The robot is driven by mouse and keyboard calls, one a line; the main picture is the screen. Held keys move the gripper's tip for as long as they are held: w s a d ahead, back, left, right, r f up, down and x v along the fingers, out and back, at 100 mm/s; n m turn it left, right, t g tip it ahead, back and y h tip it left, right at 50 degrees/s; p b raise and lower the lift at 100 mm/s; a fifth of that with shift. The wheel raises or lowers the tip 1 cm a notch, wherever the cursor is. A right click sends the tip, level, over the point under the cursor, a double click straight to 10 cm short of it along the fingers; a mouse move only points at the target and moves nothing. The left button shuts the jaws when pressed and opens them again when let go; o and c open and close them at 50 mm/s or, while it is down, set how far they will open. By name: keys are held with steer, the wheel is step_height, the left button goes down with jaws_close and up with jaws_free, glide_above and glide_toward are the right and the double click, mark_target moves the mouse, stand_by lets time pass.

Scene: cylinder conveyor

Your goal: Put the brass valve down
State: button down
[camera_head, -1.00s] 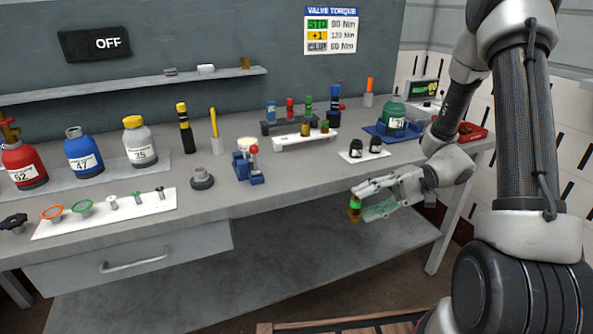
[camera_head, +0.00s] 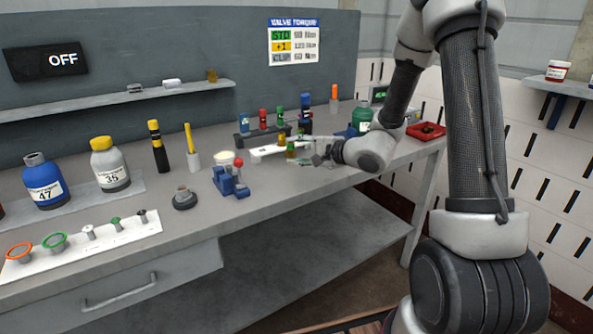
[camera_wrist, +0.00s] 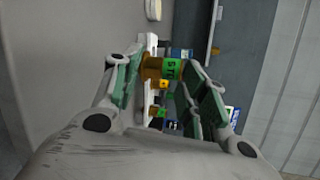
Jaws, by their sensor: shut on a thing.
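The brass valve with a green band (camera_head: 290,152) is between the fingers of my gripper (camera_head: 305,152), near the right part of the white rack (camera_head: 262,153). In the wrist view, my gripper (camera_wrist: 163,68) is shut on this valve (camera_wrist: 151,67), and its green band carries dark lettering. The white rack (camera_wrist: 148,100) runs behind it in that view. A valve with a yellow band (camera_head: 281,140) stands by the rack, just left of the held one; it also shows in the wrist view (camera_wrist: 162,84). I cannot tell whether the held valve touches the rack.
A dark rack with blue, red and green pieces (camera_head: 264,121) stands behind. A blue clamp (camera_head: 230,180) is to the left. The bench front (camera_head: 262,205) is clear.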

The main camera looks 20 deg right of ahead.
steer(key=shift+f, duration=2.6)
steer(key=shift+f, duration=0.1)
steer(key=c, duration=1.1)
jaws_free()
steer(key=shift+o, duration=0.2)
